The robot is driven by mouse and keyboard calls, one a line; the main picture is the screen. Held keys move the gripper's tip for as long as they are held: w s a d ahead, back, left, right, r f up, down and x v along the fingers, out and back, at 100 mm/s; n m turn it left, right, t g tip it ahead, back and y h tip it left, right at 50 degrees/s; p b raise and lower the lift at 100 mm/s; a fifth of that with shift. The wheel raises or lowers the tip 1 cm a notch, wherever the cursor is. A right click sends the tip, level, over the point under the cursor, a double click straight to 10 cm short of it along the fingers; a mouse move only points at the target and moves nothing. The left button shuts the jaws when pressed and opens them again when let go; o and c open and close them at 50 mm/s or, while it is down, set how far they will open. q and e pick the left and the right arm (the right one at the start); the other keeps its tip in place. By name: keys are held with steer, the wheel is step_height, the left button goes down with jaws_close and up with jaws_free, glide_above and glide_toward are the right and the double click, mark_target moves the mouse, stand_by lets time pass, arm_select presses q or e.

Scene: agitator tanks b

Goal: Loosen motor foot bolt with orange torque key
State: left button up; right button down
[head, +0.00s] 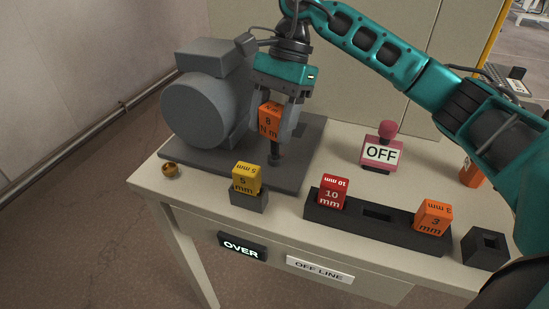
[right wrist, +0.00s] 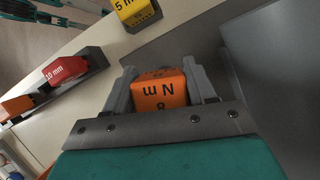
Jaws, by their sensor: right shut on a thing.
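My right gripper (head: 277,122) is shut on the orange torque key (head: 269,118), a block marked "8 N m". The gripper points down over the motor's grey base plate (head: 235,175). In the right wrist view the orange key (right wrist: 160,90) sits between both fingers. A dark shaft (head: 276,150) stands below the key, reaching down to the plate beside the grey motor (head: 200,108). The foot bolt itself is hidden; I cannot tell whether the key is seated on it. My left gripper is in neither view.
A yellow 5 mm key (head: 246,178) stands in a small block in front. A dark rack (head: 375,228) holds a red 10 mm key (head: 333,191) and an orange 3 mm key (head: 432,217). A pink OFF block (head: 381,153) stands behind. A sign (head: 242,247) reads "OVER".

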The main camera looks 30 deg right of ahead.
steer(key=shift+r+p, duration=0.45)
steer(key=shift+r, duration=0.75)
steer(key=shift+r, duration=0.1)
steer(key=shift+r+p, duration=1.6)
steer(key=shift+r, duration=0.45)
steer(key=shift+f, duration=0.1)
